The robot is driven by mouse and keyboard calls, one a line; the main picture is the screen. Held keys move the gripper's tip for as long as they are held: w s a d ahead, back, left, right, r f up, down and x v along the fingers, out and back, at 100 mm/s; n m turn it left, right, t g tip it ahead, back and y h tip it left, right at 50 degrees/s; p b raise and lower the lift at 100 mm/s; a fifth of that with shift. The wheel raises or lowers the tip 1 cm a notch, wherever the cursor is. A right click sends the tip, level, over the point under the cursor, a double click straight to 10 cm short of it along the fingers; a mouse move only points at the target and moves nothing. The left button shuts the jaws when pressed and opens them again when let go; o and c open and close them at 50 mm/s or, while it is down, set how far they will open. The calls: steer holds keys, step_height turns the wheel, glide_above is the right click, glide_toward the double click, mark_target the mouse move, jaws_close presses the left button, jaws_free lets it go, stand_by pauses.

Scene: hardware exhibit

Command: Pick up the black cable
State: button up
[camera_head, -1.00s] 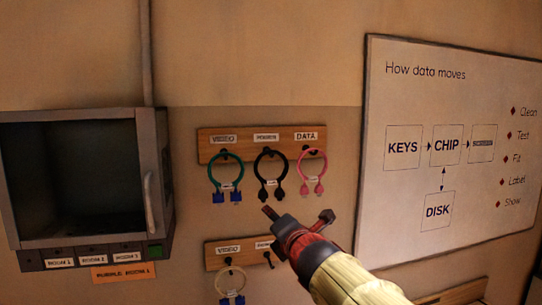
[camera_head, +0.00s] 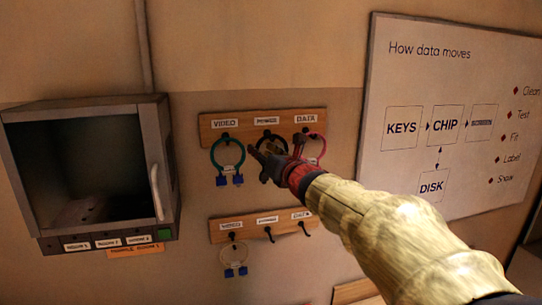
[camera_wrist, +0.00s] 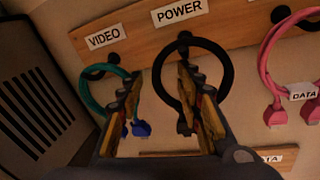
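The black cable (camera_wrist: 228,69) hangs as a loop from a hook under the POWER label on the upper wooden board (camera_head: 212,132). In the head view, my gripper (camera_head: 275,156) is in front of this cable and hides most of it. In the wrist view, my gripper (camera_wrist: 160,95) is open, its two fingers apart. The right finger overlaps the loop in the picture, and the left finger is to its left, near the green cable. I cannot tell whether either finger touches the black cable. The cable's lower connectors are partly hidden behind the right finger.
A green cable (camera_head: 213,160) with blue plugs hangs at left under VIDEO, and a pink cable (camera_head: 322,150) at right under DATA. A lower board (camera_head: 220,230) holds a pale cable (camera_head: 222,258). A grey cabinet (camera_head: 165,150) is at left, a whiteboard (camera_head: 440,100) at right.

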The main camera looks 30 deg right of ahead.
steer(key=w, duration=0.2)
steer(key=shift+w+d, duration=0.15)
steer(key=shift+w, duration=0.2)
steer(key=shift+c, duration=1.4)
jaws_close()
